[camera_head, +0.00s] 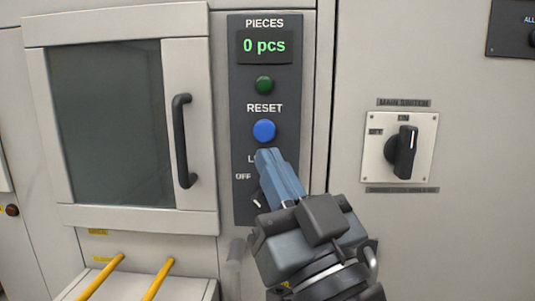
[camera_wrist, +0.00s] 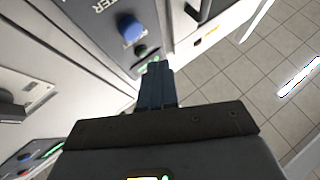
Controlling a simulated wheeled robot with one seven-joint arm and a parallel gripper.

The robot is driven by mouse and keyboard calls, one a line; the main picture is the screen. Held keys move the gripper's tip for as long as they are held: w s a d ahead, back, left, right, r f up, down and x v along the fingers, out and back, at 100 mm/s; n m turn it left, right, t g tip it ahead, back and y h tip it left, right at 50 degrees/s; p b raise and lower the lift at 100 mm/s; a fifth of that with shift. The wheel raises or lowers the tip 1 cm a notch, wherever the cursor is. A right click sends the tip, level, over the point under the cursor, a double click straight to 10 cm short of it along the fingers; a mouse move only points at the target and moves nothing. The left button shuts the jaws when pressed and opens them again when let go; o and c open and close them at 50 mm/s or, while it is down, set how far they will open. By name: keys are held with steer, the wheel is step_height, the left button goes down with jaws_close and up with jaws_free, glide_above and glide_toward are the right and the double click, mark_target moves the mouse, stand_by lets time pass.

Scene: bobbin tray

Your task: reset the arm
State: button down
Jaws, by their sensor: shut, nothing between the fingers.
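My gripper (camera_head: 268,158) is shut and empty, its blue fingers pointing up at the dark control panel (camera_head: 240,120). In the head view its tips appear just below the blue RESET button (camera_head: 264,131); I cannot tell whether they touch the panel. The display (camera_head: 265,45) above reads "0 pcs". A dark green button (camera_head: 264,85) sits between the display and the RESET label. My fingers and wrist hide part of the lower panel, including most of a label near "OFF". In the wrist view the gripper (camera_wrist: 157,68) points towards the panel, with a blue button (camera_wrist: 131,30) beyond the tips.
A windowed door (camera_head: 110,120) with a dark vertical handle (camera_head: 182,140) is left of the panel. A main rotary switch (camera_head: 402,150) is on the right, its knob upright at ON. Yellow rods (camera_head: 158,280) stick out at the lower left. Tiled floor (camera_wrist: 240,80) shows in the wrist view.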

steer(key=s+d+f+m+g+h, duration=0.15)
steer(key=s+d+f+h, duration=0.4)
steer(key=f, duration=0.65)
steer(key=s+d+f+m+g+h, duration=0.1)
steer(key=s+d+f+m+h, duration=0.15)
steer(key=s+d+f, duration=0.7)
steer(key=s+d+f+g+h, duration=0.1)
steer(key=s+d+f+g, duration=0.1)
steer(key=s, duration=0.8)
steer(key=s+d+f+m+g+h, duration=0.1)
steer(key=s+d+f, duration=0.3)
steer(key=s, duration=0.6)
step_height(320, 180, down, 3)
steer(key=shift+d+r+m+g+h, duration=0.2)
steer(key=shift+m+g+h, duration=0.1)
steer(key=shift+g+h, duration=0.5)
